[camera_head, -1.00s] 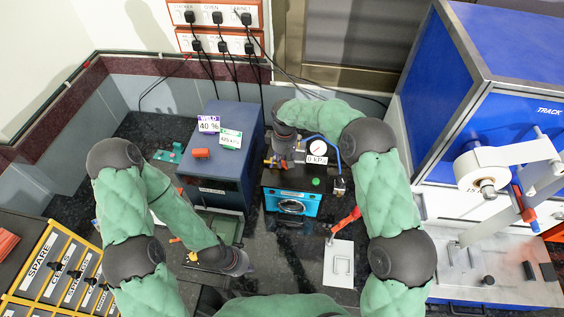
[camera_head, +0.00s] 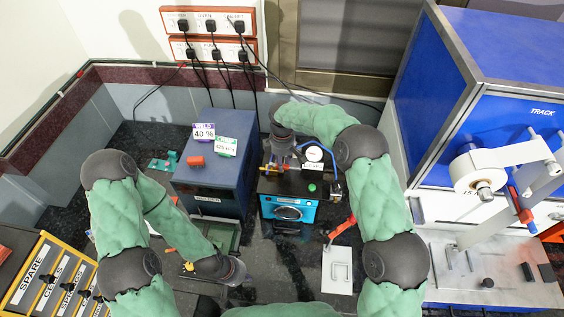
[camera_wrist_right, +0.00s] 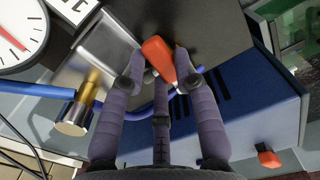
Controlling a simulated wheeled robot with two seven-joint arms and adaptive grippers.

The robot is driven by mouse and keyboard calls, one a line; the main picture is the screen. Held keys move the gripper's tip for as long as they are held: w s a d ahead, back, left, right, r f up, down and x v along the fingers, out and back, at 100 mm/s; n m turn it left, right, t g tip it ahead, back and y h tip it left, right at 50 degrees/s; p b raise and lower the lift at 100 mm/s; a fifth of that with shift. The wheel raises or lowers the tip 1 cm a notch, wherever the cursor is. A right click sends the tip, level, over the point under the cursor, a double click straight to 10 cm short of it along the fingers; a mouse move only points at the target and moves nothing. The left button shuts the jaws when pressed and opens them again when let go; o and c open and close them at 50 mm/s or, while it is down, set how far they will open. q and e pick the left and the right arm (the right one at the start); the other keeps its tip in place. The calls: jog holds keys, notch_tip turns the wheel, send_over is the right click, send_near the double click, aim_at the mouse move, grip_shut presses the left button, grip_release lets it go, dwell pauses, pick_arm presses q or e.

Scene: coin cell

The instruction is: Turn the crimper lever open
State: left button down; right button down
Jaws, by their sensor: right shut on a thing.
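The crimper (camera_head: 270,212) is a black and blue box with a gauge (camera_head: 314,153) on top, in the middle of the head view. Its lever (camera_wrist_right: 158,58) has an orange handle, seen between my right fingers in the right wrist view. My right gripper (camera_wrist_right: 158,80) is shut on the lever handle. In the head view my right gripper (camera_head: 283,155) is above the crimper's back left part, its fingers mostly hidden by the wrist. My left gripper (camera_head: 235,270) is low over the bench, front left of the crimper; its fingers cannot be made out.
A dark blue box (camera_head: 212,180) with an orange knob stands close left of the crimper. In the right wrist view a brass fitting (camera_wrist_right: 75,115) and a blue hose (camera_wrist_right: 30,89) are close by. A white plate (camera_head: 338,270) lies front right. A large blue cabinet (camera_head: 500,50) stands right.

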dwell(0.3)
jog(key=c, duration=0.9)
grip_release()
jog(key=shift+c, duration=0.2)
jog(key=shift+r, duration=0.15)
notch_tip(320, 180, up, 12)
